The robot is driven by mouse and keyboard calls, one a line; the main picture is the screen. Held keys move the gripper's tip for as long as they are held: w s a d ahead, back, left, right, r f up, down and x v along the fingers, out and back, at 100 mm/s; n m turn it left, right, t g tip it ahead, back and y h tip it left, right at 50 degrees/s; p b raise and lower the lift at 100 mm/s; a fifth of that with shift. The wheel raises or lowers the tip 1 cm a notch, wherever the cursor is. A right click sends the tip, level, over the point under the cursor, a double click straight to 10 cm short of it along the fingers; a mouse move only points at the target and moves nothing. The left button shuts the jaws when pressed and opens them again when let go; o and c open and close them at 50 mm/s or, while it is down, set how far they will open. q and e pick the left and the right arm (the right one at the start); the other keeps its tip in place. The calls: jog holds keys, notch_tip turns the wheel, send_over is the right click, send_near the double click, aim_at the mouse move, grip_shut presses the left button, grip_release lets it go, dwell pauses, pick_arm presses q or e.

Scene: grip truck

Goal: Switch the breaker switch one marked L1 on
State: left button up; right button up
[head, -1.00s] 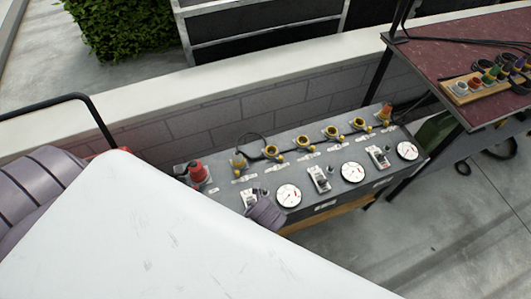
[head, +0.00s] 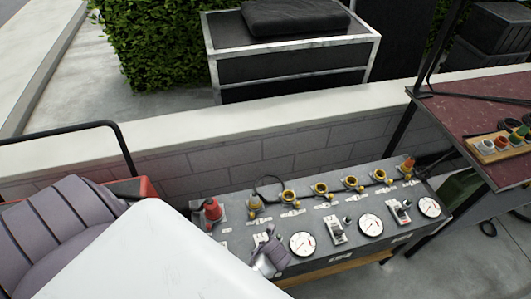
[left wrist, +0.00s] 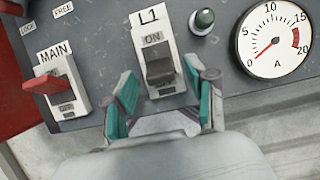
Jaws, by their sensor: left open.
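The L1 breaker switch (left wrist: 152,48) is a white plate with a dark grey lever (left wrist: 159,69). Its ON label shows above the lever, and the plate's lower end is partly hidden. My left gripper (left wrist: 160,95) is open, its teal-padded fingers on either side of the plate's lower part, just below the lever. I cannot tell whether they touch anything. In the head view my left gripper (head: 271,251) is at the front edge of the grey panel (head: 318,254), partly covering L1. My right gripper is not in view.
The MAIN switch (left wrist: 65,88) with a red lever is left of L1. A green indicator (left wrist: 202,21) and an ammeter (left wrist: 275,42) are to its right. Several yellow-ringed sockets (head: 320,189) line the panel's back. A dark red table (head: 470,108) stands to the right.

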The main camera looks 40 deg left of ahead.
pick_arm(q)
jog(key=shift+w+a+f, duration=0.1)
jog(key=shift+f, duration=0.15)
